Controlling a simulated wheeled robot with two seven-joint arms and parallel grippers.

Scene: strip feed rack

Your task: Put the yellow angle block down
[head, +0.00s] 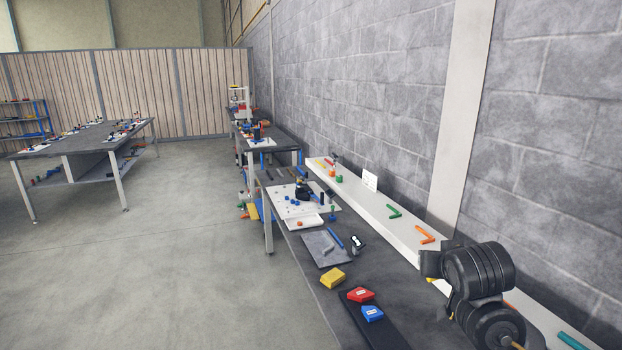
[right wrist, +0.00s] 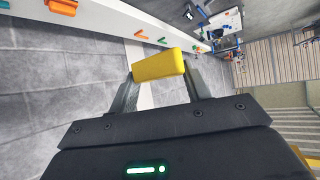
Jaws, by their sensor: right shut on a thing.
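In the right wrist view my right gripper (right wrist: 160,72) is shut on a yellow block (right wrist: 158,65), with one finger at each end of it. The block looks like a short rounded bar from here, and its full shape cannot be told. In the head view my right arm stands at the lower right, over the shelf and the dark bench, and hides most of its gripper. Small yellow patches show beside it. Another yellow block (head: 332,278) lies on the bench. My left gripper is not in view.
A red block (head: 360,295) and a blue block (head: 373,314) lie on a dark strip near the bench front. A grey plate (head: 323,249) lies behind them. The white shelf along the wall carries a green angle piece (head: 394,212) and an orange one (head: 425,235).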

